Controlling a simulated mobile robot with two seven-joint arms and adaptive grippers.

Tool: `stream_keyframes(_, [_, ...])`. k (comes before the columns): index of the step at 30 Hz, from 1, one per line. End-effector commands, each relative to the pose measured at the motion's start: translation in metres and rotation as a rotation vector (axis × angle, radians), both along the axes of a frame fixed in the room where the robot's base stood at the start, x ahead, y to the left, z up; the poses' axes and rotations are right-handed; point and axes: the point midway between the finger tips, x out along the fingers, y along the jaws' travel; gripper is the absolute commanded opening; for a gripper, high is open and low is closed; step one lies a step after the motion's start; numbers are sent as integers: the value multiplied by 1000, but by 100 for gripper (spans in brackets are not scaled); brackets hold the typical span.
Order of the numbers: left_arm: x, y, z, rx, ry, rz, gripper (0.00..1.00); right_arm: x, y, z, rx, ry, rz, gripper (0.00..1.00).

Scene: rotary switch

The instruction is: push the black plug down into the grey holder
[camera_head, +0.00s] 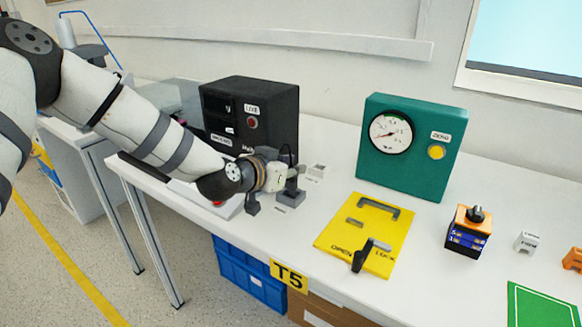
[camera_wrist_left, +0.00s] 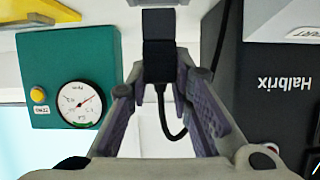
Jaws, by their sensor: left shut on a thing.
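My left gripper (camera_head: 291,178) reaches in from the left over the white table and is shut on the black plug. In the left wrist view the black plug (camera_wrist_left: 158,50) sits between the two fingertips, with a black cable looping from it. The grey holder (camera_head: 290,198) stands on the table directly under the gripper's tip. In the head view the gripper hides most of the plug, and I cannot tell how deep it sits in the holder. My right gripper is not in view.
A black box (camera_head: 272,110) stands behind the gripper. A small light grey block (camera_head: 316,172) is just right of it. A small dark block (camera_head: 253,204) is left of the holder.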

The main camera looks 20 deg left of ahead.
Motion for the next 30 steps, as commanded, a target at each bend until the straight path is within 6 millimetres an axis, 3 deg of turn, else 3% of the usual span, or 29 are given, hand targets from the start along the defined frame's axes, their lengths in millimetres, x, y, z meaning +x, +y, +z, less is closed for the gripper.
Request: stream_keyframes(30, [0,0,-10,0,1,0,0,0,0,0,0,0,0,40])
